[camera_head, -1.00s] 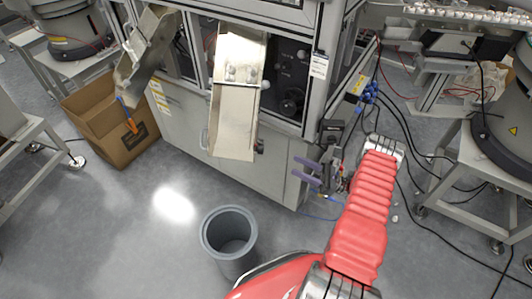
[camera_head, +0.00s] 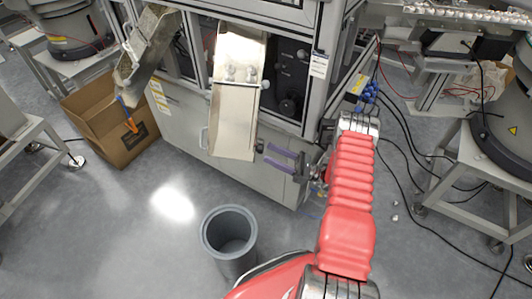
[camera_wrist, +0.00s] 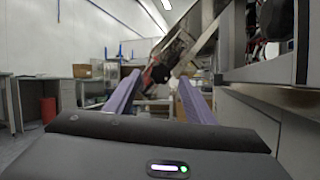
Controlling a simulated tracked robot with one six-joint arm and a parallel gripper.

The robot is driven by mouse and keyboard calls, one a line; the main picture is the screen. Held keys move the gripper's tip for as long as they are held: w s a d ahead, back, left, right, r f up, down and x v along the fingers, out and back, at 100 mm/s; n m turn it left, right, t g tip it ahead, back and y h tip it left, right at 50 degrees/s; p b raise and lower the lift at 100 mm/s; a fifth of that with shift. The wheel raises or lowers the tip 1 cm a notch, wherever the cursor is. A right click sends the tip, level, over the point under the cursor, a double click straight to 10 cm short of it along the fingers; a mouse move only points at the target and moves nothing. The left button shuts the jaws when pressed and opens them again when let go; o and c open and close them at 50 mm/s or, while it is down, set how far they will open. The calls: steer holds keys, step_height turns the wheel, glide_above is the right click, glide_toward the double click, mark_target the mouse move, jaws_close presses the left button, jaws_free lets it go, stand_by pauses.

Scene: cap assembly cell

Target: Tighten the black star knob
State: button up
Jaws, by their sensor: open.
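A small black knob (camera_head: 260,146) shows at the lower right edge of the tilted metal chute (camera_head: 236,120), on the front of the machine. In the wrist view a dark knob shape (camera_wrist: 160,73) lies ahead, between the fingertips in the picture; its star form is too small to make out. My gripper (camera_head: 267,154) has two purple fingers, open and apart, pointing left toward the knob. The fingers (camera_wrist: 159,78) are empty in the wrist view. A gap to the knob seems to remain, but I cannot tell how large.
The machine cabinet (camera_head: 185,125) stands close to my gripper. A second chute (camera_head: 147,50) hangs over a cardboard box (camera_head: 112,125) at the left. A grey bin (camera_head: 229,236) stands on the floor in front. Blue connectors and cables (camera_head: 370,95) are behind my arm.

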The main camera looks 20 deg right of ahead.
mark_target(261, 149)
steer(key=shift+x, duration=1.3)
steer(key=shift+c, duration=0.3)
